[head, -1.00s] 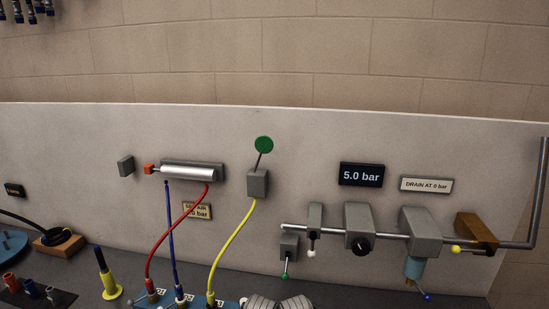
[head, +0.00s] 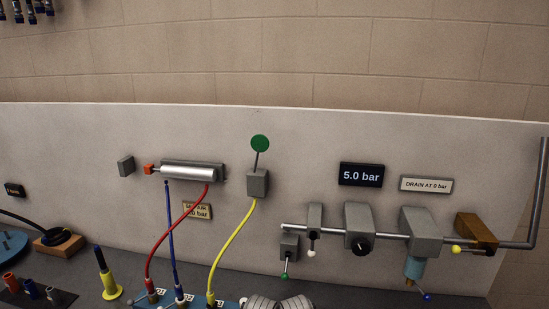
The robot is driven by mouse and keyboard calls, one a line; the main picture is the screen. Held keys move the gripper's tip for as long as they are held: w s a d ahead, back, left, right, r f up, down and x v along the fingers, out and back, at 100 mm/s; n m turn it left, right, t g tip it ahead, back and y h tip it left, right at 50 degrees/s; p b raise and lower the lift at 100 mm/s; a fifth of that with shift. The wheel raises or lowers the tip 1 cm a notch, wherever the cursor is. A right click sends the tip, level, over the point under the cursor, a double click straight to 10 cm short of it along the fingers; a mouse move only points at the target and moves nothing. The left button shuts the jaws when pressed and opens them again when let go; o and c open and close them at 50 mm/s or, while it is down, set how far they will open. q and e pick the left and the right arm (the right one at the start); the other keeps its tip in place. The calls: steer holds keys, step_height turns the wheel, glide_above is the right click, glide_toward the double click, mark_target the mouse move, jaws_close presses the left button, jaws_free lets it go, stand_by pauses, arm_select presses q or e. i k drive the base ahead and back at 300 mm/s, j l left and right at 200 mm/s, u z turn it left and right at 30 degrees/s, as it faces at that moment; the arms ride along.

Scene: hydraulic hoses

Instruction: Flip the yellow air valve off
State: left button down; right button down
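The yellow air valve shows as a lever with a yellow ball knob (head: 457,249) at the right end of the air pipe. Its lever lies roughly along the pipe, pointing left from the brown valve block (head: 477,231). A grey rounded part (head: 278,303), perhaps my own, shows at the bottom edge; I cannot tell whether it belongs to a gripper. Neither gripper can be made out in the head view, and nothing touches the yellow lever.
The grey pipe (head: 513,244) bends upward at the right. A display (head: 361,174) reads 5.0 bar, beside a plate (head: 426,185) reading "DRAIN AT 0 bar". A blue-knobbed lever (head: 428,297) hangs below. Red, blue and yellow hoses (head: 231,243) run left of the pipe.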

mark_target(455, 249)
steer(key=k+z, duration=0.1)
steer(key=z, duration=1.2)
